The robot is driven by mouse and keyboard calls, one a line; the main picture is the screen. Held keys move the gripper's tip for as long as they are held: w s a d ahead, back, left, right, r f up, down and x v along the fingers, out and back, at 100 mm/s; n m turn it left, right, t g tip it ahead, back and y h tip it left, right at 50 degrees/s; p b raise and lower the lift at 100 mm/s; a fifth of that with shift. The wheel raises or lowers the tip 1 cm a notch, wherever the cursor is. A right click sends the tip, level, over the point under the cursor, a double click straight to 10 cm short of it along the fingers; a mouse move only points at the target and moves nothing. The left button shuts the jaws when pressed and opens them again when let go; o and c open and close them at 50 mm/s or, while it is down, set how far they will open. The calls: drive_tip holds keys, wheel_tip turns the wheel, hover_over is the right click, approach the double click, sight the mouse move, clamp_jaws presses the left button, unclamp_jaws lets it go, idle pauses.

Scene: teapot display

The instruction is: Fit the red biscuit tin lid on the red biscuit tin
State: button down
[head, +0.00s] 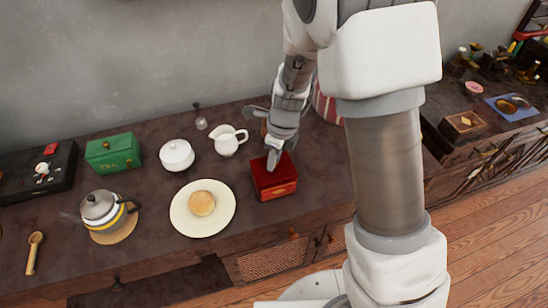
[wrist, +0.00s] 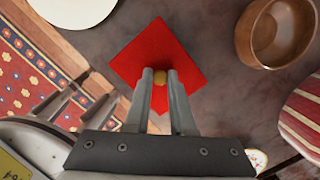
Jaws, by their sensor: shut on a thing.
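The red biscuit tin (head: 277,189) stands near the front edge of the dark counter, with a gold mark on its front. The red lid (wrist: 175,45) shows in the wrist view as a red square turned like a diamond, with a small gold knob (wrist: 160,77) at its middle. My gripper (wrist: 160,76) is shut on that knob. In the head view my gripper (head: 272,164) points down over the tin's top. The lid is at or just above the tin's rim; I cannot tell whether it is seated. The fingers hide part of the lid.
A cream plate (head: 181,219) with a bun is left of the tin. A white jug (head: 229,140), a white lidded pot (head: 177,155), a green tin (head: 114,153) and a kettle (head: 101,208) stand further left. A wooden bowl (wrist: 247,35) is close by in the wrist view.

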drive_tip(key=shift+c, duration=0.6)
unclamp_jaws()
drive_tip(key=shift+r, duration=0.1)
wheel_tip(320, 180, up, 7)
drive_tip(key=p, duration=0.7)
idle(0.5)
